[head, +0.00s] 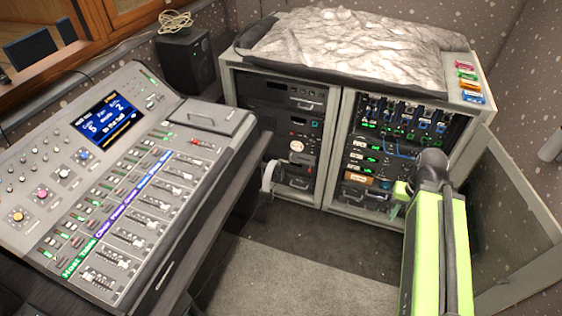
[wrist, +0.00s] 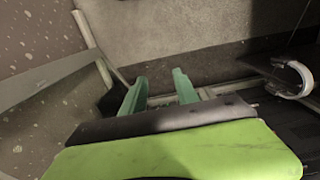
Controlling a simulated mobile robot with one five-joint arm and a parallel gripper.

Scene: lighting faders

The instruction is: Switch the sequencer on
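The right rack (head: 339,160) holds several stacked units with green lights, blue cables and small displays. I cannot tell for certain which unit is the sequencer. The lower units include one with an orange-brown front (head: 358,179) and one with a handle below it. My gripper (head: 398,200) is in front of the lower right part of this rack, and my arm hides some of it. In the wrist view my gripper (wrist: 159,88) shows two teal fingers spread apart with nothing between them. No switch can be made out between the fingers.
The rack's door (head: 520,190) stands open at the right. A mixing console (head: 120,170) fills the left. Carpet (head: 290,280) lies clear between.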

